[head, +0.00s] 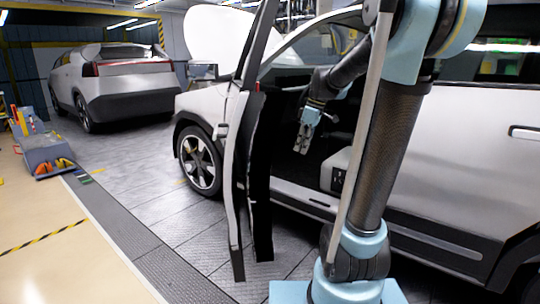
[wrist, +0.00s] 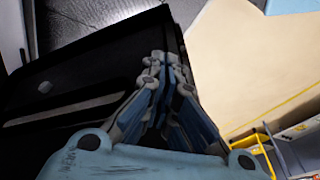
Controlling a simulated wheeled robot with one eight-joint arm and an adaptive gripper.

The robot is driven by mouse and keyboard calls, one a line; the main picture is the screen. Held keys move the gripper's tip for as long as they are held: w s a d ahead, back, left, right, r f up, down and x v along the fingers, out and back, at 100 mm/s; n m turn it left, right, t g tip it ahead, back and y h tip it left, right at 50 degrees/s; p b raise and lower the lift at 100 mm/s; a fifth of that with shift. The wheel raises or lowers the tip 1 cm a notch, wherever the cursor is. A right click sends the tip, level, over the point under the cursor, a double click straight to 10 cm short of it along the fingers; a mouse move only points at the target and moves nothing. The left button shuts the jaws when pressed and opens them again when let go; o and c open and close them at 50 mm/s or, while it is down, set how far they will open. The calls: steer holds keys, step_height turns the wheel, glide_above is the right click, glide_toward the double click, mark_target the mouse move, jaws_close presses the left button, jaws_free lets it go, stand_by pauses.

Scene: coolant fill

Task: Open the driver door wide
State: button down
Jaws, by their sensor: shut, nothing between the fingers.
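The driver door (head: 236,160) of the silver car stands swung out from the body, seen nearly edge-on in the head view, with its dark inner side toward the cabin. My gripper (head: 303,143) is in the door opening, on the inner side of the door, to the right of it in the picture. In the wrist view my gripper (wrist: 160,62) has its fingers together and empty. The door's black inner panel (wrist: 75,80) fills the left of that view, beside the fingers; I cannot tell if they touch it.
The silver car (head: 465,150) has its hood (head: 215,38) raised. A second light car (head: 120,80) is parked at the back left. A grey cart (head: 48,155) with orange items stands at the left. The floor left of the door (head: 150,205) is clear.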

steer(key=w+a+r+n+g+y, duration=0.1)
steer(key=w+a+n, duration=0.15)
steer(key=w, duration=0.45)
steer(key=w+a+r+n+y, duration=0.1)
steer(key=w+a+n, duration=0.1)
steer(key=w+n, duration=0.35)
steer(key=a+f+m, duration=0.1)
steer(key=a+f, duration=0.6)
steer(key=f, duration=0.2)
steer(key=shift+w+a+f, duration=0.2)
steer(key=shift+a+f, duration=0.05)
steer(key=shift+a, duration=0.15)
